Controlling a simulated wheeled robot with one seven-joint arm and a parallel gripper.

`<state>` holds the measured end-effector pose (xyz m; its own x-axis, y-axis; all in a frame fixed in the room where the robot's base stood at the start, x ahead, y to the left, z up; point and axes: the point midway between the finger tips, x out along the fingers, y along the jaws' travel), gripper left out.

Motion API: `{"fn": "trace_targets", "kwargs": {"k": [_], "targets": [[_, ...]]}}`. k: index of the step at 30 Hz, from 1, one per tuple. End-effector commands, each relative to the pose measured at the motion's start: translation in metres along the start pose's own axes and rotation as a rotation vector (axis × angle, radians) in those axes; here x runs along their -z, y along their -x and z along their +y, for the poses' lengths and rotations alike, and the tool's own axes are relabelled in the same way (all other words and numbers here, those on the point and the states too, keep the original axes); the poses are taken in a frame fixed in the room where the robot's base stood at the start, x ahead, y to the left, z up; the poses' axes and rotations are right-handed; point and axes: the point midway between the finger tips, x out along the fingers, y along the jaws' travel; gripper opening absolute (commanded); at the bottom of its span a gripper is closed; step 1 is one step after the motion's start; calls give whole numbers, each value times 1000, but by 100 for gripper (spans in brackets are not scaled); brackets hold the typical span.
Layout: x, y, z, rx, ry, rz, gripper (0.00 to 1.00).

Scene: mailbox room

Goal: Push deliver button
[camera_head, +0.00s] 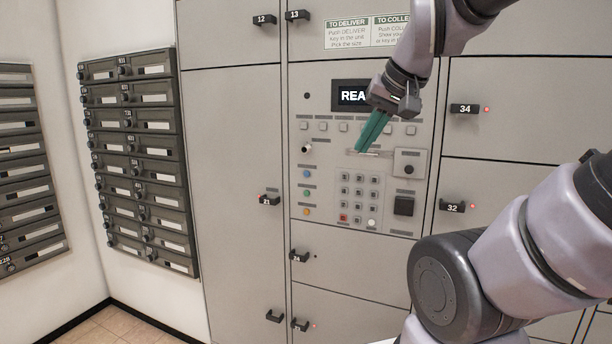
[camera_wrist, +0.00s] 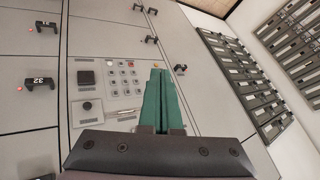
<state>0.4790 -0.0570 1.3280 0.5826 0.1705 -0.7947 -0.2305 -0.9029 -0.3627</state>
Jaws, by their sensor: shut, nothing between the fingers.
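The control panel (camera_head: 330,190) is set in a grey locker wall. A column of small coloured buttons sits left of its keypad (camera_head: 360,198): a blue button (camera_head: 306,173), a green button (camera_head: 306,198) and an orange button (camera_head: 306,211). Their labels are too small to read, so I cannot tell which is deliver. My gripper (camera_head: 362,150) is shut and empty, its green fingers in front of the panel, above the keypad and up-right of the coloured buttons. In the wrist view the shut fingers (camera_wrist: 160,72) lie beside the keypad (camera_wrist: 122,76); the coloured buttons seem hidden behind them.
A display (camera_head: 351,96) reads "REA", partly covered by my gripper. Instruction signs (camera_head: 348,31) for delivering and collecting hang above. Locker handles, such as number 31 (camera_head: 269,200) and number 32 (camera_head: 453,207), stick out around the panel. Dark mailboxes (camera_head: 138,160) line the left wall.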

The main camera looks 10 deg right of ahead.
Motion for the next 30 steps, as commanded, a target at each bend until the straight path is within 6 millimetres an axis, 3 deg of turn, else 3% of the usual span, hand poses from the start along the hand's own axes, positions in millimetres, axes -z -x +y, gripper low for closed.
{"fn": "trace_targets", "kwargs": {"k": [5, 9, 15, 21, 24, 30], "targets": [[44, -45, -17, 26, 16, 34, 0], [87, -104, -36, 42, 27, 98, 0], [130, -198, -61, 37, 62, 214, 0], [145, -287, -79, 14, 134, 340, 0], [146, -318, -85, 5, 175, 393, 0], [146, -348, -92, -1, 226, 456, 0]]}}
